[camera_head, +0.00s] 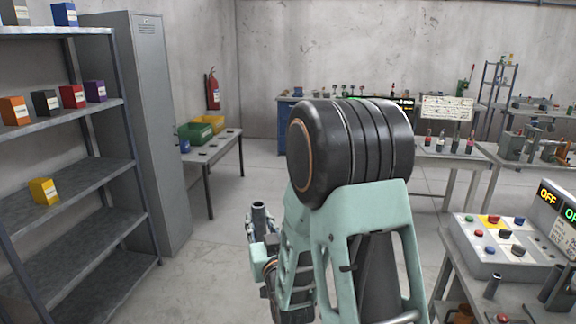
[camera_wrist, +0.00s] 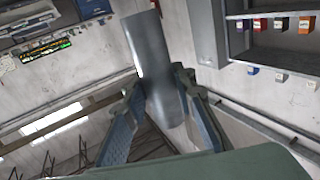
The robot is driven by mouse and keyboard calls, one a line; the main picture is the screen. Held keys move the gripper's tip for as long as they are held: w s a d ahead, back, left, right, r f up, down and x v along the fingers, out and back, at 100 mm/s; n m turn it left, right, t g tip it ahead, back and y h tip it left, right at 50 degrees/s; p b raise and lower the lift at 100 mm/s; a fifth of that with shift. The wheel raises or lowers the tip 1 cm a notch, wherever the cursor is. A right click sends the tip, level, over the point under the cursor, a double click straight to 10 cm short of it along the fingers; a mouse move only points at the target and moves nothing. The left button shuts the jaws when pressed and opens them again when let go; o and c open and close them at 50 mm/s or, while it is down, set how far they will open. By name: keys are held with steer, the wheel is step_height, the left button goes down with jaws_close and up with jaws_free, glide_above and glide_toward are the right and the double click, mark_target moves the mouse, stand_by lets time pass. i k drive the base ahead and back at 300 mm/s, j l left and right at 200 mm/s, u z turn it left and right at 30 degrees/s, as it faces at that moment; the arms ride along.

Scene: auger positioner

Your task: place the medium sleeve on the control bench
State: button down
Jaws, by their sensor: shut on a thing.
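My gripper (camera_head: 264,242) is left of my arm in the head view, over open floor. It is shut on a grey metal sleeve (camera_head: 259,216), whose open top end sticks up above the fingers. In the wrist view the sleeve (camera_wrist: 148,55) stands between the two fingers (camera_wrist: 160,110), and its full length is clear. A bench (camera_head: 462,272) at the right, apart from the gripper, carries a sloped panel (camera_head: 477,246) with coloured buttons and a box with OFF displays (camera_head: 556,205). It looks like the control bench. Several dark grey cylinders (camera_head: 493,286) stand on it.
A shelf rack (camera_head: 75,190) with small coloured boxes and a grey locker (camera_head: 150,130) stand at the left. A small table (camera_head: 222,150) with green and yellow bins is behind. Other benches (camera_head: 452,157) stand at the back right. The floor between is clear.

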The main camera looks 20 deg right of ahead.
mark_target(509, 298)
steer(key=i+z, duration=0.65)
steer(key=i, duration=0.15)
steer(key=i+l, duration=0.1)
steer(key=i, duration=0.9)
steer(key=i+u, duration=0.35)
steer(key=i, duration=0.6)
steer(key=i+z, duration=0.2)
steer(key=z, duration=0.15)
steer(key=i+z, duration=0.2)
steer(key=z, duration=3.45)
steer(key=i+z, duration=0.1)
steer(key=z, duration=0.65)
